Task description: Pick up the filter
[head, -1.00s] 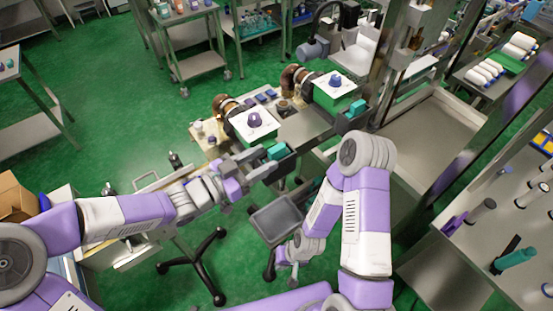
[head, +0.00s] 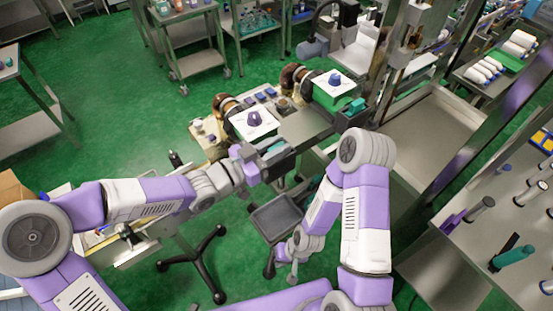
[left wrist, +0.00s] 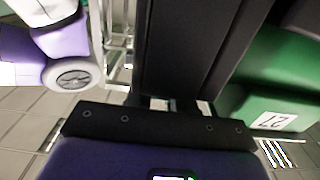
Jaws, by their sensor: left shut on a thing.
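I cannot pick out the filter for certain in either view. My left gripper (head: 280,156) is at the front edge of the bench, close below a teal block. A green block with a white label marked 27 (left wrist: 270,112) is to the right of the fingers. My right gripper (head: 293,268) hangs low beside a grey tray, and its fingers are too small to read.
The bench holds two green boxes with white tops and purple or blue knobs, the near one (head: 255,122) and the far one (head: 334,84). A grey tray on a wheeled stand (head: 275,218) stands in front. A metal table (head: 455,265) with bottles is at right.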

